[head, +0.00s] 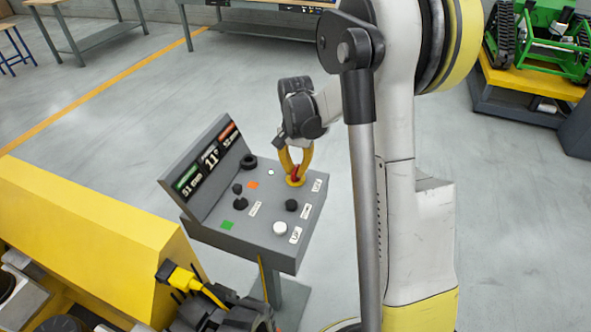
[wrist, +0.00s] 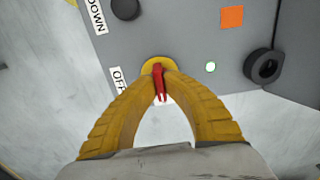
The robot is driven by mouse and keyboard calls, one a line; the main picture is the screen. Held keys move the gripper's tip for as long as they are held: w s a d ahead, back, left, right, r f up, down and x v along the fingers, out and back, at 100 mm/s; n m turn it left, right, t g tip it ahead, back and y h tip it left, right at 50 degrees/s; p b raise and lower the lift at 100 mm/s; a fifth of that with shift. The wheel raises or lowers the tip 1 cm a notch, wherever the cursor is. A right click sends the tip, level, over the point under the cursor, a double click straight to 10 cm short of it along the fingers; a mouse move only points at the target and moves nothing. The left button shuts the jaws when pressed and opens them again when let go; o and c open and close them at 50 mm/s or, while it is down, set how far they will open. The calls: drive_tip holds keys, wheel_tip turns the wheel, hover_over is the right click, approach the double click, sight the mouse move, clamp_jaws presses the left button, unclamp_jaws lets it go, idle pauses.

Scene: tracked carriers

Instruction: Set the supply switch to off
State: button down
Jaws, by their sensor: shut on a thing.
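The supply switch is a red handle (wrist: 160,84) on a round yellow plate (wrist: 152,63), set in the top of a grey control console (head: 262,230). In the head view the red handle (head: 295,171) sits near the console's far right corner. My gripper (head: 294,168) reaches down from above with yellow fingers. In the wrist view my gripper (wrist: 159,75) has its fingertips closed around the red handle. An "OFF" label (wrist: 118,79) is beside the plate, partly covered by the left finger. Another white label shows between the fingers, its text hidden.
The console also has a black knob (head: 291,205), a white button (head: 280,228), a small joystick (head: 240,202), a black ring (head: 249,161) and a raised display (head: 210,160). A yellow machine (head: 90,235) stands close at the left. A green tracked carrier (head: 545,40) is far right.

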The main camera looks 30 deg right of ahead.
drive_tip(key=n, duration=0.8)
drive_tip(key=shift+n, duration=0.3)
drive_tip(key=n, duration=0.4)
drive_tip(key=shift+n, duration=2.5)
drive_tip(key=c, duration=1.5)
unclamp_jaws()
